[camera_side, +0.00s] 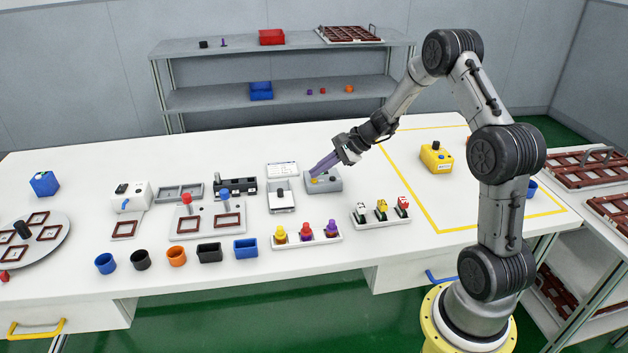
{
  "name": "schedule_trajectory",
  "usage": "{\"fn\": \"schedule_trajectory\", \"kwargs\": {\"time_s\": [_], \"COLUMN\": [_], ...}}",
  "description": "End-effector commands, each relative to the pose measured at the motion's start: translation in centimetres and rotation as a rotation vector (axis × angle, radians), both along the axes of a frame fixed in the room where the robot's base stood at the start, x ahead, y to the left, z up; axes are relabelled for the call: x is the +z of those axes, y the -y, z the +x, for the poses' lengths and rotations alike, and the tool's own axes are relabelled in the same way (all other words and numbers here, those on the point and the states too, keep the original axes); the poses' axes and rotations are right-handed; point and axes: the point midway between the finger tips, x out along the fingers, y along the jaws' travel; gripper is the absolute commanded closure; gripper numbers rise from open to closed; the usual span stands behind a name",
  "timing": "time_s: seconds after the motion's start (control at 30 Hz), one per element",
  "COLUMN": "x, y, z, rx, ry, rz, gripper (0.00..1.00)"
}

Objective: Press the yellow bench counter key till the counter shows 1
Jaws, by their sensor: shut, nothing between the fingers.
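A small grey box (334,184) stands near the middle of the white bench, with a yellow key (315,181) on its top. This looks like the bench counter; its digits are too small to read. My gripper (314,173) reaches in from the upper right with its purple fingers shut and empty. The fingertips are right at the yellow key and partly overlap the box. I cannot tell whether they touch the key or hover just above it.
A scale-like device (282,204) stands just left of the box. A rack of yellow, red and purple items (306,243) and a rack of small figures (381,219) stand in front. A yellow box (436,168) sits inside the taped area at right, which is mostly clear.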

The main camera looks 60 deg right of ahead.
Motion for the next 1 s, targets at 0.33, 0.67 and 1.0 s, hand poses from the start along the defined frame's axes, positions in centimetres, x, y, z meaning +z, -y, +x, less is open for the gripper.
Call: {"fn": "schedule_trajectory", "kwargs": {"time_s": [0.33,0.67,1.0], "x": [-0.37,-0.77,-0.75], "y": [0.01,0.00,-0.01], "z": [0.02,-0.01,-0.02], "rx": [-0.001,0.000,0.000], "ry": [0.000,-0.001,-0.001], "rz": [0.001,0.001,0.001], "gripper": [1.00,1.00,1.00]}}
